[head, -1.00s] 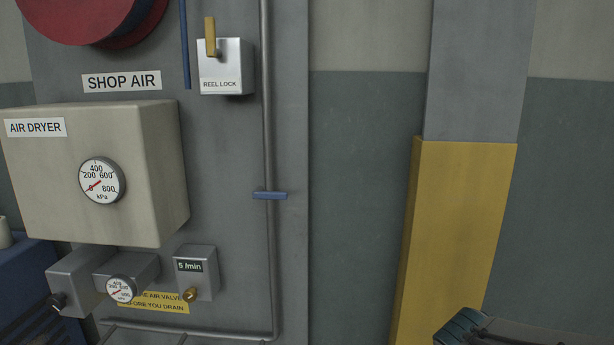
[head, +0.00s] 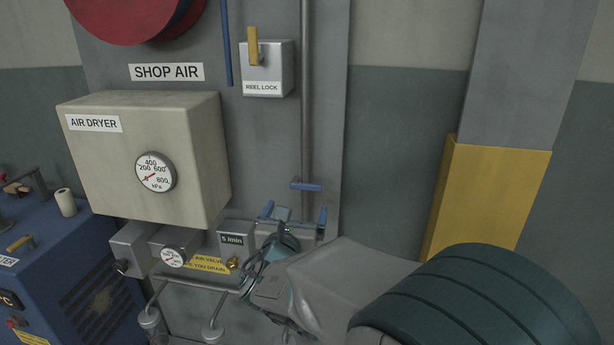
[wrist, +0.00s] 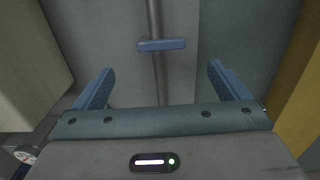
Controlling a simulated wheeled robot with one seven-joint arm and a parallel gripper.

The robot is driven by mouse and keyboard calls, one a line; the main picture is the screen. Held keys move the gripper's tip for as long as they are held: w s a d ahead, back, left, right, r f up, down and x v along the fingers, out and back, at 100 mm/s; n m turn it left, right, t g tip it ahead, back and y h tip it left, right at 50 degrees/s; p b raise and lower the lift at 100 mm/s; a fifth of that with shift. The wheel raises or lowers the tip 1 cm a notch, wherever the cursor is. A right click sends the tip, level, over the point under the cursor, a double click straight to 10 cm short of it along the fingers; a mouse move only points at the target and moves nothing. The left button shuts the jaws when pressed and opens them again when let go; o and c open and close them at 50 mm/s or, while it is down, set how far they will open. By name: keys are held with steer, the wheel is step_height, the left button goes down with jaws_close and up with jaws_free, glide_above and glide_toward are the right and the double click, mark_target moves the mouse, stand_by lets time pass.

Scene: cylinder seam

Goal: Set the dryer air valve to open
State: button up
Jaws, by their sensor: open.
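A blue valve lever (head: 306,187) sits on the grey vertical pipe (head: 307,110), right of the air dryer box (head: 200,150). The lever lies level, across the pipe; no label shows on it. My gripper (head: 295,214) is just below the lever in the head view, open and empty. In the wrist view the lever (wrist: 161,44) is ahead of and between the two blue fingers of my gripper (wrist: 162,72), apart from both. The dryer gauge (head: 155,172) has its red needle near 0.
The reel lock box (head: 266,70) with a yellow lever is above. A flow box marked 5 /min (head: 232,238), a small gauge (head: 174,256) and a yellow sign (head: 207,264) are low left. A yellow-painted column (head: 488,198) stands right. A blue machine (head: 80,270) is at left.

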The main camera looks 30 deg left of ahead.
mark_target(304, 187)
steer(key=x, duration=1.3)
steer(key=shift+w, duration=0.3)
steer(key=c, duration=1.4)
steer(key=shift+s+a+p, duration=0.1)
steer(key=shift+p, duration=0.25)
